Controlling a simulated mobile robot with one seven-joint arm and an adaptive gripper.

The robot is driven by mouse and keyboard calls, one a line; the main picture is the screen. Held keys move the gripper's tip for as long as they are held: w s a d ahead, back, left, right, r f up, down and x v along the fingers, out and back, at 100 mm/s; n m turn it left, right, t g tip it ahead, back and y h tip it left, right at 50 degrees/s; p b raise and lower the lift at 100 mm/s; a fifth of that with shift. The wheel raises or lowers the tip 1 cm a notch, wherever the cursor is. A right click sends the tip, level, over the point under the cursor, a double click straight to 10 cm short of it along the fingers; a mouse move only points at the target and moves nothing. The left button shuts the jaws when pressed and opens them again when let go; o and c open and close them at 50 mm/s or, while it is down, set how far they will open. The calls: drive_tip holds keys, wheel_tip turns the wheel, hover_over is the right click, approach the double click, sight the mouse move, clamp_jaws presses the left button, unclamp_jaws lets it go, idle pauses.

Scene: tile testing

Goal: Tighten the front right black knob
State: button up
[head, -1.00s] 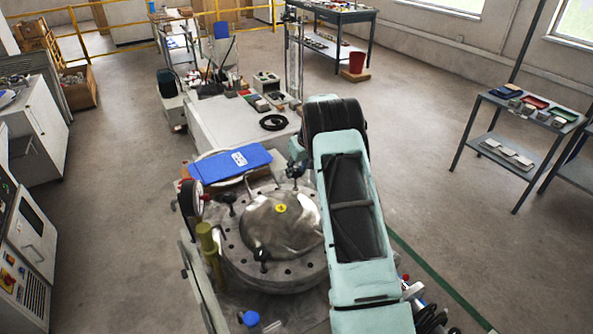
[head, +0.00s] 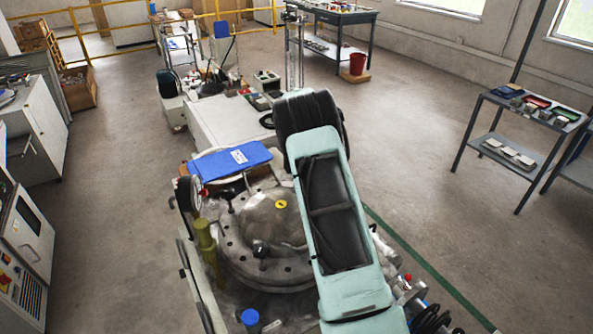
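The round metal test vessel (head: 241,255) stands in front of me, with bolt holes around its flange and a domed lid (head: 279,222) bearing a yellow mark. One black knob (head: 261,249) shows at the front of the flange, and another dark knob (head: 231,193) shows at its back left. My arm covers the right side of the vessel, and no knob can be made out there. My gripper is not in view, so I cannot see whether it touches a knob.
A blue pad (head: 229,163) lies behind the vessel. A pressure gauge (head: 189,193) and a yellow-green post (head: 206,240) stand at its left. A blue cap (head: 250,318) is in front. A grey shelf table (head: 484,140) stands at the right, with open floor between.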

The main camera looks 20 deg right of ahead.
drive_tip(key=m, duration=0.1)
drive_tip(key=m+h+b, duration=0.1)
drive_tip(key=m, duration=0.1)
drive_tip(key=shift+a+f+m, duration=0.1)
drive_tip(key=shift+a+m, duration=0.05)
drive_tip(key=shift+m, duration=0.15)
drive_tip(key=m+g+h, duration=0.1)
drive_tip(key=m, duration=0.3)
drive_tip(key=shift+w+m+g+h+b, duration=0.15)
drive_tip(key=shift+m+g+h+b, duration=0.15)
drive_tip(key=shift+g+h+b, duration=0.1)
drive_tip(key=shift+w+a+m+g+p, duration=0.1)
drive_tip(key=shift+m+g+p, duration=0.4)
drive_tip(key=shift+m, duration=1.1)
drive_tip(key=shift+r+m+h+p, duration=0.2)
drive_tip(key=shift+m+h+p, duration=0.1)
drive_tip(key=shift+p, duration=0.1)
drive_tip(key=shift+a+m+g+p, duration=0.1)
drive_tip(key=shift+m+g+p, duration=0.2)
drive_tip(key=shift+p, duration=0.2)
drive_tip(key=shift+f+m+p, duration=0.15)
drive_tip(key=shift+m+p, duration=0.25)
drive_tip(key=shift+p, duration=0.15)
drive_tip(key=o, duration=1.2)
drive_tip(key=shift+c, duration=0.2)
